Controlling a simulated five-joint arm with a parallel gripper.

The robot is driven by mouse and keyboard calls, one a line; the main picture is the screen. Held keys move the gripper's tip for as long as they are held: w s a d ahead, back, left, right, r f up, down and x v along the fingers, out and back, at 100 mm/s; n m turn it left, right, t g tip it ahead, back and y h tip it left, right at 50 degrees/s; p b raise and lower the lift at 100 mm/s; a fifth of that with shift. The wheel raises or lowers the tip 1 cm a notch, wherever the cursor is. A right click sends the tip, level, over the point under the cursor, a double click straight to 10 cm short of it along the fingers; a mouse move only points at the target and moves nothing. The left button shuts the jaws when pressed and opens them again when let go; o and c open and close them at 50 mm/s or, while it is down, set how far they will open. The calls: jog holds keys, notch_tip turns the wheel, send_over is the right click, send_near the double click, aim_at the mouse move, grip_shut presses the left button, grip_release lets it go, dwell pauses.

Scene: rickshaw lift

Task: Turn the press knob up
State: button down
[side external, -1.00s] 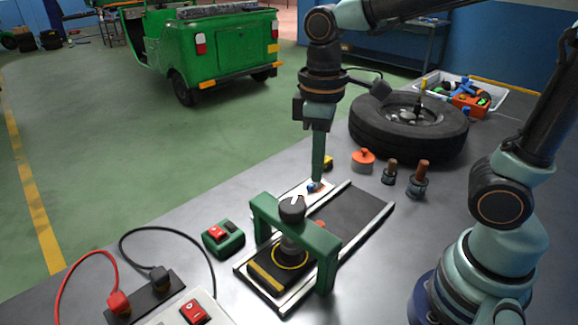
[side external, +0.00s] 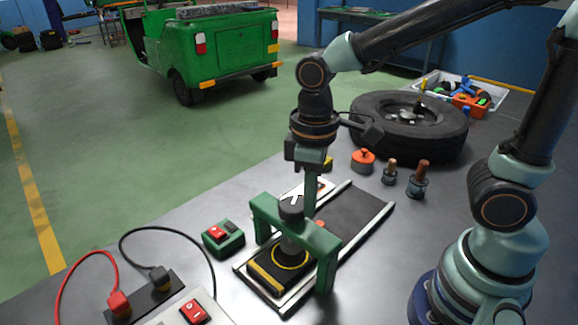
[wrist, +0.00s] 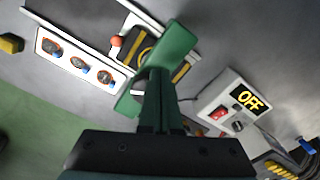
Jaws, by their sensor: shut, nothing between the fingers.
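The press knob (side external: 291,208) is a dark cylinder with a pale pointer mark on its top. It sits on top of the green press frame (side external: 328,250), above a black and yellow pad. My gripper (side external: 310,208) is shut and empty, pointing down just behind and right of the knob in the side view. I cannot tell whether it touches the knob. In the wrist view my gripper (wrist: 160,82) covers part of the green frame (wrist: 180,42) and most of the knob.
A conveyor track (side external: 358,212) runs under the frame. A green switch box (side external: 223,238) stands left. A white box with an OFF sign (wrist: 248,99) shows in the wrist view. A tyre (side external: 410,128), an orange pot (side external: 363,161) and two small knobbed parts stand behind.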

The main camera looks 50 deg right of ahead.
jog(key=shift+f, duration=0.5)
jog(key=shift+w, duration=0.2)
dwell(0.5)
jog(key=shift+w+d, duration=0.25)
jog(key=shift+d, duration=0.45)
jog(key=shift+w+d, duration=0.1)
jog(key=shift+d, duration=0.1)
jog(key=shift+w+d, duration=0.3)
jog(key=shift+w, duration=0.15)
jog(key=shift+s+d, duration=0.1)
jog(key=shift+d, duration=0.05)
dwell(0.4)
